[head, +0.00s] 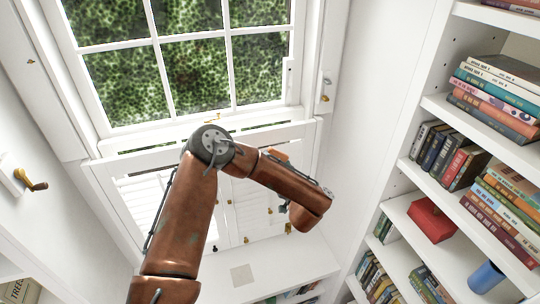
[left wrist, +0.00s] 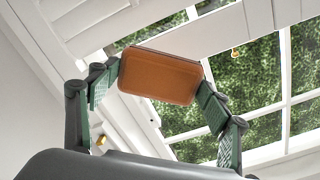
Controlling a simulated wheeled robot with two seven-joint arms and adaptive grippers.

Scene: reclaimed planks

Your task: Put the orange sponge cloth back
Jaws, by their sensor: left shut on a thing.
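The orange sponge cloth (left wrist: 160,76) is a flat, rounded block in the left wrist view. My left gripper (left wrist: 158,92) is shut on it, with green-padded fingers at its left and right ends. The cloth is held up in front of the window and white shutters. In the head view my left arm rises from the bottom, bends at the elbow and reaches right. My right gripper is in neither view.
A pale square (head: 242,274) lies on a white surface below the shutters (head: 145,205). White shelves at right hold books (head: 495,98), a red box (head: 432,220) and a blue cylinder (head: 486,277). A brass crank (head: 32,182) sticks out from the left wall.

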